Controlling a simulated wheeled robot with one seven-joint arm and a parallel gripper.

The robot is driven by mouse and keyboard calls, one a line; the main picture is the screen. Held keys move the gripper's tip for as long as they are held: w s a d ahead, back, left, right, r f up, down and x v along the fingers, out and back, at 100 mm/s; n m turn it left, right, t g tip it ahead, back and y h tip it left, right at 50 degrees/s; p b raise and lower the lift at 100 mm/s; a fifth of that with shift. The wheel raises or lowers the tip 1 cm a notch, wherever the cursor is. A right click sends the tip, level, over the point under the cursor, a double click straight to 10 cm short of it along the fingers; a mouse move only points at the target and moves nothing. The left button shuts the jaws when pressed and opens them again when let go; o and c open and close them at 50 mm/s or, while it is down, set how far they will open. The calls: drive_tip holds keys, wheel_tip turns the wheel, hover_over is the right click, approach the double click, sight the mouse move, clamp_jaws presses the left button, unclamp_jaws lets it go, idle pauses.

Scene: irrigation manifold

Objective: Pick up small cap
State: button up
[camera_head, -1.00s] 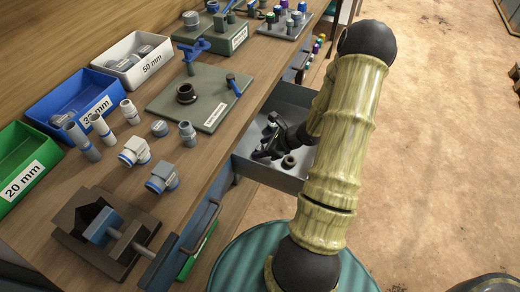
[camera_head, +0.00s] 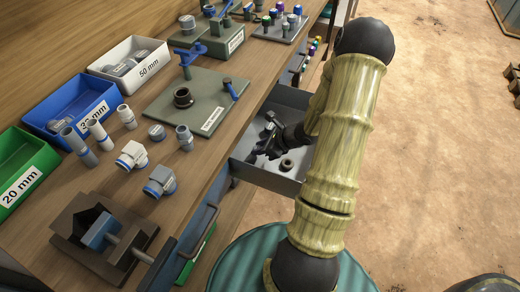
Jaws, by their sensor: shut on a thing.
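My gripper (camera_head: 267,136) is inside the open grey drawer (camera_head: 268,175), raised a little above its floor. It is shut on a small dark piece, which I take to be the small cap; the black fingers hide most of it and its outline is hard to make out. A dark round fitting (camera_head: 287,165) lies on the drawer floor below and to the right of the gripper. Another small dark piece (camera_head: 251,158) lies near the drawer's left side.
The bench holds a green bin (camera_head: 22,172), a blue bin (camera_head: 72,106), a white bin (camera_head: 130,62), several loose pipe fittings and a plate with a black ring (camera_head: 183,97). A vise (camera_head: 105,235) stands at the near edge. The drawer walls surround my gripper.

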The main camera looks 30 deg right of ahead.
wheel_tip(320, 180, up, 26)
drive_tip(key=p, duration=0.7)
drive_tip(key=shift+r, duration=0.25)
drive_tip(key=shift+f, duration=0.1)
